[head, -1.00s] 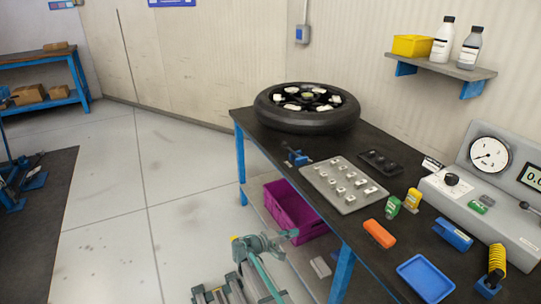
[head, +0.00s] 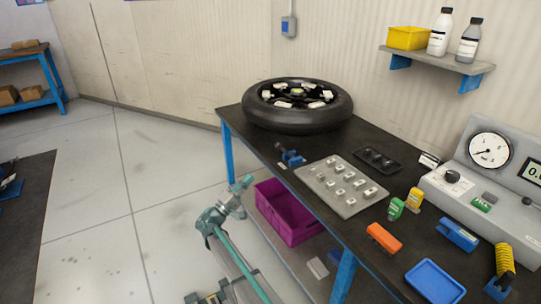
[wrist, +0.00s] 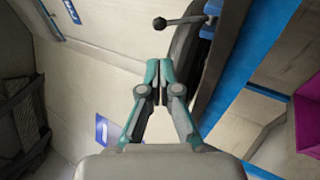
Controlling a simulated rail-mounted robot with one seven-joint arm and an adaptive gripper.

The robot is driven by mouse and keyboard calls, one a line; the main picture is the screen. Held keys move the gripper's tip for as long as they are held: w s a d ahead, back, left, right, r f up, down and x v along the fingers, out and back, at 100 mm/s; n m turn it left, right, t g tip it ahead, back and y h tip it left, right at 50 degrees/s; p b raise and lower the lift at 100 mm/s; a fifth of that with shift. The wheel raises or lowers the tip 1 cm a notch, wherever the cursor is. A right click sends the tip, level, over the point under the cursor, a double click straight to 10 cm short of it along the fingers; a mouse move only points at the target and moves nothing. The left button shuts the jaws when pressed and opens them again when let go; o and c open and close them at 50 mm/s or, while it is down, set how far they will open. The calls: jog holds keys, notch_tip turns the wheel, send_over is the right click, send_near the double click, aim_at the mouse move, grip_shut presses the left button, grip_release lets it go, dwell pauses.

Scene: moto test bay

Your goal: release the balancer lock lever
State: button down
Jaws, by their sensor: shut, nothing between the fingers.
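A lever, a metal rod with a black ball knob (wrist: 160,23), shows at the top of the wrist view, beside the blue table edge. It appears to belong to the small blue fixture (head: 291,157) on the table's near edge in the head view. My teal gripper (wrist: 160,66) is shut and empty. Its fingertips point toward the knob, with a visible gap between. In the head view my gripper (head: 242,184) is beside the table's left edge, below and left of the blue fixture. The lever's setting cannot be told.
A black tyred wheel (head: 297,126) lies flat behind the fixture. A grey plate of metal parts (head: 330,200) lies to its right. A magenta crate (head: 288,230) sits on the lower shelf near my arm.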

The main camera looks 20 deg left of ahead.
jog(key=shift+w, duration=0.1)
jog(key=p, duration=0.3)
send_near(285, 151)
notch_tip(285, 151, up, 6)
jog(key=w, duration=0.2)
jog(key=shift+w, duration=0.4)
jog(key=shift+d+f, duration=0.1)
